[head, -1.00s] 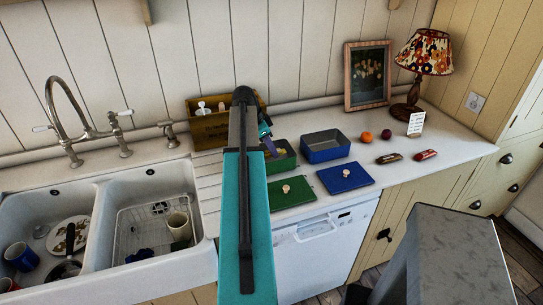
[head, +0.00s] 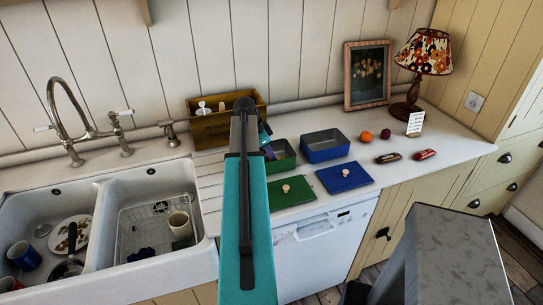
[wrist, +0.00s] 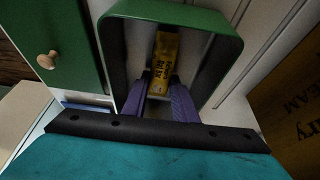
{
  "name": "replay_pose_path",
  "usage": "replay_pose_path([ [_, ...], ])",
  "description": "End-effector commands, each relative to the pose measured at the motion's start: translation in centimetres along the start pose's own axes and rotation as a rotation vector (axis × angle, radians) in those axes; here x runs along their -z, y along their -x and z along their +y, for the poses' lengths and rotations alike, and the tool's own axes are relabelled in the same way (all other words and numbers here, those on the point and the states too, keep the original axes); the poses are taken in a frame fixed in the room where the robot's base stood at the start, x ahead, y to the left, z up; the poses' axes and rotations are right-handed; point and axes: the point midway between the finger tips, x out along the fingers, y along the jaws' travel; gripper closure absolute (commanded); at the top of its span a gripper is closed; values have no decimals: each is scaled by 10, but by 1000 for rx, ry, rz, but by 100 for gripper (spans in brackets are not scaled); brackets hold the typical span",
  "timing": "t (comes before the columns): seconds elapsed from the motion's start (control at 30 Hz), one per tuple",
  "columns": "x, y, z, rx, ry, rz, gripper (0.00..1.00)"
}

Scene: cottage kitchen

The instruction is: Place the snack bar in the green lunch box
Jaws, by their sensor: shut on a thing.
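The snack bar, in a yellow wrapper with dark lettering (wrist: 165,55), is between the purple fingers of my gripper (wrist: 162,86) in the wrist view. My gripper is shut on its near end. The bar lies within the outline of the open green lunch box (wrist: 232,45); whether it touches the floor of the box I cannot tell. In the head view the green lunch box (head: 291,160) stands on the counter, partly hidden by my arm. My gripper (head: 267,152) shows there only in part, at the box, and the bar is hidden.
A green lid (head: 305,194) and a blue lid (head: 352,181) lie in front. A blue box (head: 326,156) stands right of the green one, a wooden crate (head: 216,131) behind left. An orange (head: 365,135), a plum (head: 385,133) and two other bars lie right. The sink is left.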

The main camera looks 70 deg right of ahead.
Motion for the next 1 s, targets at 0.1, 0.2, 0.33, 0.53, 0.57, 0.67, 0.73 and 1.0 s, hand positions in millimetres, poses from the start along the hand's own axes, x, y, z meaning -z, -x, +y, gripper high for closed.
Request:
replay_pose_path([
  [0.1, 0, -1, 0, 0, 0, 0, 97],
  [0.2, -1, -3, 0, 0, 0, 0, 97],
  [0.33, -1, -2, 0, 0, 0, 0, 58],
  [0.53, -1, -2, 0, 0, 0, 0, 56],
  [0.57, -1, -2, 0, 0, 0, 0, 56],
  [0.67, 0, -2, 0, 0, 0, 0, 56],
  [0.73, 0, -1, 0, 0, 0, 0, 56],
  [1.0, 0, 12, 0, 1, 0, 0, 56],
])
